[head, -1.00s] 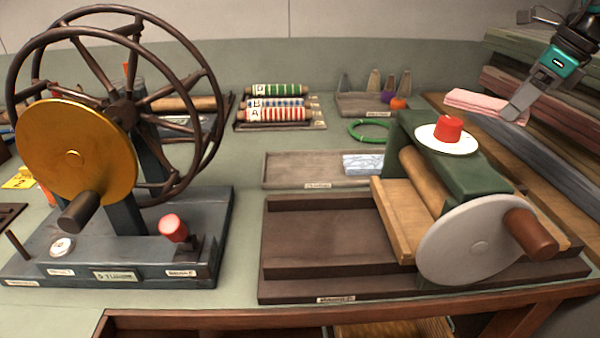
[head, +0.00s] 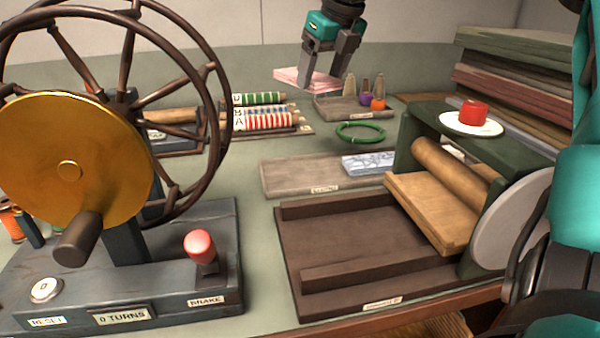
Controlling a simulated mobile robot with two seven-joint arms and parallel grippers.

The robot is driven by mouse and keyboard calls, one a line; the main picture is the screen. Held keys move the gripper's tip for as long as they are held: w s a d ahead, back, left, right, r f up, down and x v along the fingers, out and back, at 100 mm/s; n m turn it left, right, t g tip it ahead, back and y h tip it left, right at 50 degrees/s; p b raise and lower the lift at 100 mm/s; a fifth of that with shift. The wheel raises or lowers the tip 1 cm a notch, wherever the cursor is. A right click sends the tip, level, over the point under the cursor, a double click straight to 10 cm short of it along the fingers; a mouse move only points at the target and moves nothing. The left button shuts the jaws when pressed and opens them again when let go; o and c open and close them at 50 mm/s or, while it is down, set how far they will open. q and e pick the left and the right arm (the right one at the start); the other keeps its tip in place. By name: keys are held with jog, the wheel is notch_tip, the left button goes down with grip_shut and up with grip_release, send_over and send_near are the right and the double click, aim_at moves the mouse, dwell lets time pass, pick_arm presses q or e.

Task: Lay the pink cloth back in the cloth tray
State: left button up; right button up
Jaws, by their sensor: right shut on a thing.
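The pink cloth (head: 291,75), a flat folded piece, is in the jaws of my right gripper (head: 325,78). The gripper points down and holds it in the air over the back of the table. A shallow grey-brown tray (head: 300,178) lies lower in the picture, at the middle of the table. A blue-and-white patterned flat piece (head: 368,163) lies at its right end and its left part is bare. The tray's label is too small to read surely. My left gripper is not in view.
A rack of striped rollers (head: 265,121) and a green ring (head: 360,133) lie behind the tray. A small tray (head: 330,108) holds cone-shaped bottles. A roller press (head: 425,140) with a red knob stands right, a spoked wheel (head: 75,165) left. Stacked boards (head: 510,80) are back right.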

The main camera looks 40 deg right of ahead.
notch_tip(320, 180, down, 19)
jog(key=b, duration=0.4)
jog(key=shift+s+r, duration=0.1)
jog(key=shift+f, duration=0.3)
jog(key=shift+r, duration=0.1)
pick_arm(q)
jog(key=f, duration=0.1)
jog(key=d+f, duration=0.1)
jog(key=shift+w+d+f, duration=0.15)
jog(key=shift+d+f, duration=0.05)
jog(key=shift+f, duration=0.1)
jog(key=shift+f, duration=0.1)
pick_arm(e)
jog(key=shift+f+b, duration=0.6)
jog(key=shift+b, duration=0.35)
jog(key=o, duration=0.7)
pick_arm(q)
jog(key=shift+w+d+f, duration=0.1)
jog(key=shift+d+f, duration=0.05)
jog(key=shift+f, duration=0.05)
pick_arm(e)
jog(key=o, duration=0.4)
